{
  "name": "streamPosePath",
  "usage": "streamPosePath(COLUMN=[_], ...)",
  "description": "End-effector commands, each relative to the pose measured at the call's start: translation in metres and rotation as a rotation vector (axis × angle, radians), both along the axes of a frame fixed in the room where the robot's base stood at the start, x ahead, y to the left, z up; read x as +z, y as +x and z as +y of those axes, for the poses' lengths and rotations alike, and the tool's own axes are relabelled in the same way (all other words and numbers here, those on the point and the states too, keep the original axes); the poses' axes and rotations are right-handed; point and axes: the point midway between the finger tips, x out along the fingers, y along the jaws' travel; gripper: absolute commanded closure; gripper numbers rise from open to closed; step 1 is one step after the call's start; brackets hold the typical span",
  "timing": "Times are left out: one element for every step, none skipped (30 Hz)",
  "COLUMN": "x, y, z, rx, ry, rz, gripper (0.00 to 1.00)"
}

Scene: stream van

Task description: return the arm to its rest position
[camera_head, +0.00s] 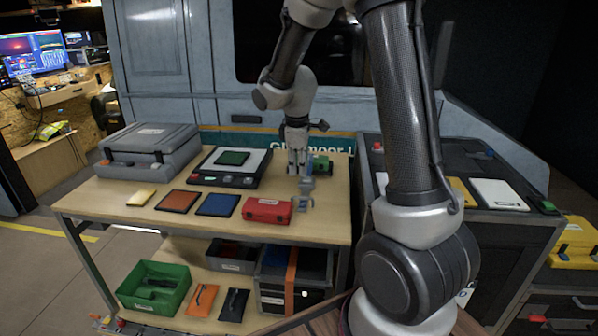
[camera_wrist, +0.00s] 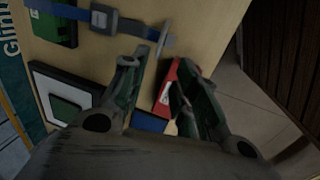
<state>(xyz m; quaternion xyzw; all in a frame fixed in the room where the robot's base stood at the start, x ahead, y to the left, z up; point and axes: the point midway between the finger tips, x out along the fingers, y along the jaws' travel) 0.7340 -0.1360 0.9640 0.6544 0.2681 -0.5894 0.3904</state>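My arm rises from the lower right of the head view, arches over and comes down above the wooden table (camera_head: 335,222). My gripper (camera_head: 297,172) points down near the table's back right part. In the wrist view my gripper (camera_wrist: 163,65) has its two fingers apart with nothing held between them. A red pouch (camera_head: 267,210) lies in front of the gripper; it also shows in the wrist view (camera_wrist: 170,88), partly behind a finger. A blue strap with a grey buckle (camera_head: 305,195) lies beside the pouch. A green block (camera_head: 321,164) is just right of the gripper.
A grey case (camera_head: 150,142), a framed tray with a green pad (camera_head: 233,157), and brown (camera_head: 178,201) and blue (camera_head: 217,205) flat pieces lie left of the gripper. Bins stand on the lower shelf. A dark cabinet (camera_head: 500,235) is at right, and the van wall is behind.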

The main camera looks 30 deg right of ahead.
Motion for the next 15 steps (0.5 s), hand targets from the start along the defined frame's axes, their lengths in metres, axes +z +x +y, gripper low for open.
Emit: streamPosePath(x=[0.0004,0.0004,0.0003,0.0002,0.0002,0.0001,0.0001,0.0001,0.0001,0.0001,0.0000,0.0000,0.0000,0.0000,-0.0001], y=[0.0000,0.0000,0.0000,0.0000,0.0000,0.0000,0.0000,0.0001,0.0001,0.0001,0.0001,0.0001,0.0001,0.0001,-0.0004], z=[0.0001,0.0001,0.0001,0.0001,0.0001,0.0001,0.0001,0.0000,0.0000,0.0000,0.0000,0.0000,0.0000,0.0000,-0.0001], rx=[0.000,0.000,0.000,0.000,0.000,0.000,0.000,0.000,0.000,0.000,0.000,0.000,-0.002,-0.009,-0.025], ry=[0.000,0.000,0.000,0.000,0.000,0.000,0.000,0.000,0.000,0.000,0.000,0.000,0.000,0.001,0.003], rz=[0.000,0.000,0.000,0.000,0.000,0.000,0.000,0.000,0.000,0.000,0.000,0.000,0.000,-0.001,-0.001], gripper=[0.70,0.70,0.70,0.70,0.70,0.70,0.70,0.70,0.70,0.70,0.70,0.70,0.70,0.70,0.70])
